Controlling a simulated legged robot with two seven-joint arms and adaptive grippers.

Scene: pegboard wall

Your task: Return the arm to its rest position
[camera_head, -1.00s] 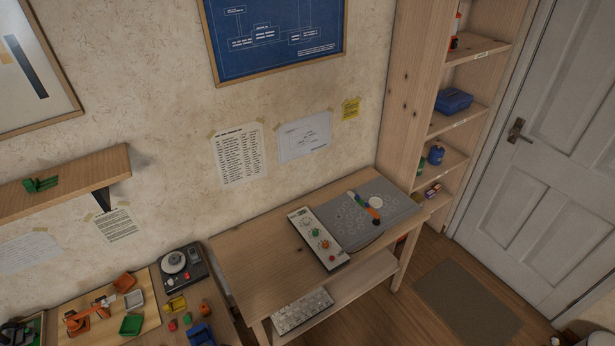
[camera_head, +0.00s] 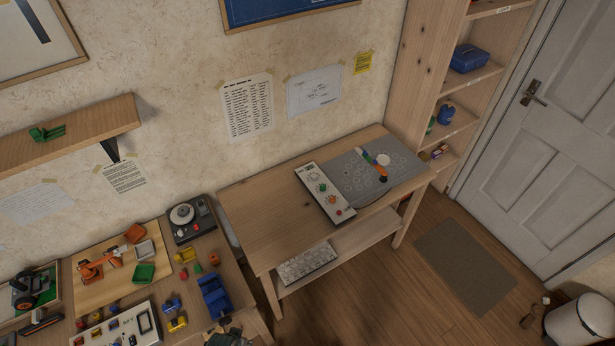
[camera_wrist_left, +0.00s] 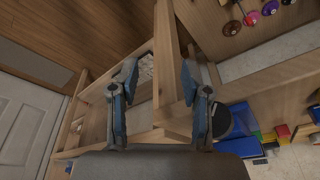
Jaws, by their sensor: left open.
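My left gripper (camera_wrist_left: 158,90) shows in the left wrist view with its two blue-grey fingers spread apart and nothing between them. Behind the fingers are pale wooden beams, close to the camera, and a wooden floor. I cannot tell the exact distance to the beams. In the head view a small dark grey-green shape shows at the bottom edge; I cannot tell whether it is part of my arm. My right gripper is in neither view.
A wooden table (camera_head: 262,226) holds a control panel (camera_head: 325,192) and a grey mat (camera_head: 345,168). A lower workbench (camera_head: 236,292) at left carries a blue bin (camera_head: 214,296), a turntable-like device (camera_head: 189,220) and small parts. Shelves (camera_head: 425,60), a door (camera_head: 560,130) and a bin (camera_head: 582,322) stand right.

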